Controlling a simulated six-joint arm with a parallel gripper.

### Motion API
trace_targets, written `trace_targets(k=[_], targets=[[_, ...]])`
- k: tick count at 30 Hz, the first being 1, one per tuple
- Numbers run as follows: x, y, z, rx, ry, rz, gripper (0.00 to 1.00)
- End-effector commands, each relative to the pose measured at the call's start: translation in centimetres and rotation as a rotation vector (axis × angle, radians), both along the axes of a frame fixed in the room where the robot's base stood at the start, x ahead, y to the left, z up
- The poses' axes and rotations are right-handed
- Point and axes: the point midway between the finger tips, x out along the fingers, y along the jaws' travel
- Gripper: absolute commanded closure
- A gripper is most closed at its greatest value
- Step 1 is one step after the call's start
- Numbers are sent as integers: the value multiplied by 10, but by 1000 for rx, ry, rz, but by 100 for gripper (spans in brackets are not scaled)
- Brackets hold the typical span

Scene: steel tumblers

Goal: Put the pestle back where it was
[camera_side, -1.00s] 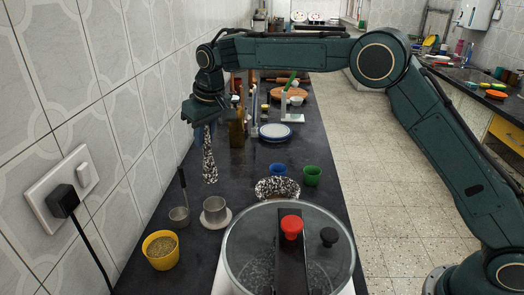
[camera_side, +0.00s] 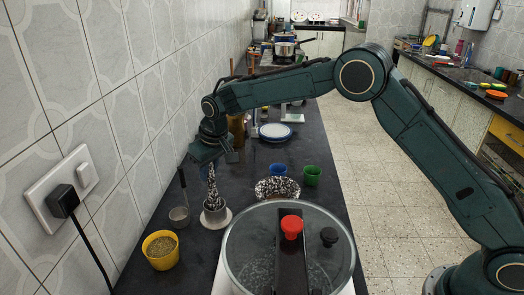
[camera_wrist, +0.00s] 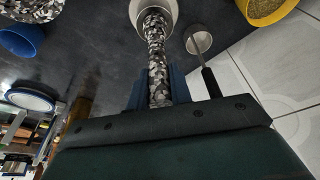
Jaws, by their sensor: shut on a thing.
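The pestle (camera_side: 213,188), speckled black and white, stands nearly upright in my gripper (camera_side: 213,163). Its lower end overlaps the mouth of a small steel tumbler (camera_side: 208,218) on a pale saucer (camera_side: 228,219), and its tip is hidden there. In the wrist view, the gripper's blue fingers (camera_wrist: 157,90) are shut on the upper part of the pestle (camera_wrist: 156,48), which points into the round pale mouth at the top edge. A speckled black-and-white bowl (camera_side: 277,188) sits to the right of the tumbler.
A long-handled steel cup (camera_side: 179,214) and a yellow bowl (camera_side: 160,251) of grainy contents stand left of the tumbler. A blue cup (camera_side: 278,169), a green cup (camera_side: 312,175) and a glass-lidded pan (camera_side: 255,250) are to the right. The tiled wall is close on the left.

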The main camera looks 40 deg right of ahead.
Motion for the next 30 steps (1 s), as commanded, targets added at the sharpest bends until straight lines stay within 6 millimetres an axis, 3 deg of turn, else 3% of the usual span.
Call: trace_targets(k=[6, 21, 22, 25, 30], targets=[[0, 0, -23, 0, 0, 0, 100], [1, 0, -29, 1, -3, 0, 100], [0, 0, -30, 0, -1, 0, 77], [0, 0, -30, 0, -1, 0, 58], [0, 0, -30, 0, 0, 0, 57]])
